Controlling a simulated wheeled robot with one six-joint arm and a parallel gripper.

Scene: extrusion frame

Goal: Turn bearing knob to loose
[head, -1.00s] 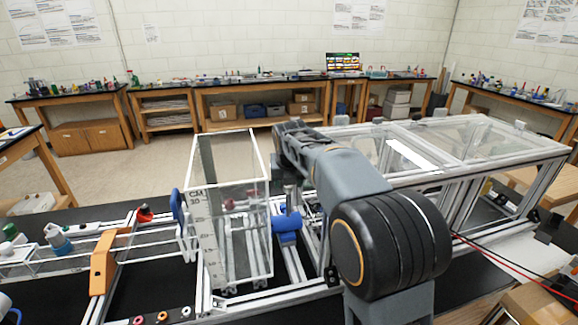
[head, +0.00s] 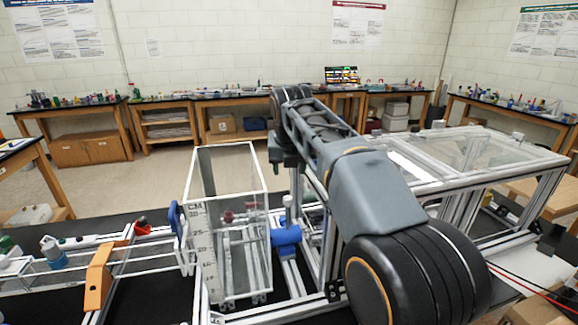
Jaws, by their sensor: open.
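I cannot tell for sure which part is the bearing knob. A blue cylindrical part (head: 286,236) with a small upright piece on top sits on the frame, just right of the clear tank. A dark red knob (head: 228,216) shows through the clear tank wall. A bright red knob (head: 142,227) stands on the rails to the left. My gripper (head: 285,158) hangs above and behind the blue part, apart from it, and looks empty. It is small and dark, and its fingertips are hard to make out.
The clear tank (head: 206,262) with a printed scale stands left of my arm. A blue disc (head: 175,221) and an orange bracket (head: 98,278) are further left. A clear-panelled extrusion frame (head: 480,160) fills the right. Red cables (head: 530,284) lie at the lower right.

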